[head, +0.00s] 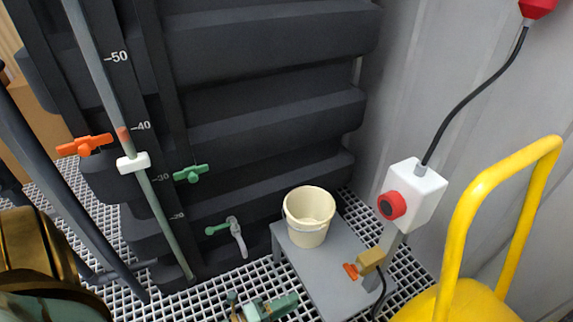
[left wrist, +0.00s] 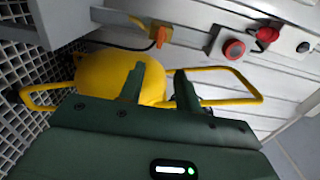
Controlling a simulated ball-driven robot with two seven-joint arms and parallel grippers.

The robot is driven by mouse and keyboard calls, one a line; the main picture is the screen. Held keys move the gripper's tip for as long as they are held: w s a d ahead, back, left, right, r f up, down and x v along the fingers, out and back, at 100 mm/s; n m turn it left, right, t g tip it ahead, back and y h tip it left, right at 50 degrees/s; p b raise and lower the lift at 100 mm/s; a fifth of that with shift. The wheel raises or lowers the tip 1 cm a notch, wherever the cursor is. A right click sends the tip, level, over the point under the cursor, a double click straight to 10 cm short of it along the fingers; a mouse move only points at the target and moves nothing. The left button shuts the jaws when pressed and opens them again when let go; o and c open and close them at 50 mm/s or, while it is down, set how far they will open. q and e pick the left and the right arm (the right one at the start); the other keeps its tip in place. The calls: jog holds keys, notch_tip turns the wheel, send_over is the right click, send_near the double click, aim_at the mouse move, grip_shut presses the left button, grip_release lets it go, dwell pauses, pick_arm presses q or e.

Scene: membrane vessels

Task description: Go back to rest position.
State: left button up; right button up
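In the left wrist view my left gripper (left wrist: 160,74) has its two dark green fingers apart, with nothing held between them. Beyond the fingers is a yellow rounded body with a tubular handle, which stands clear of them as far as I can tell. In the head view dark green and brown-gold parts of my left arm fill the lower left corner. The fingertips are hard to make out there. My right gripper does not show in either view.
A cream bucket (head: 308,217) stands on a grey bench (head: 330,275). A button box (head: 412,195) stands on a post to its right, near the yellow handle (head: 463,225). A black ribbed vessel (head: 260,120) with orange and green valves stands behind. Grating covers the floor.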

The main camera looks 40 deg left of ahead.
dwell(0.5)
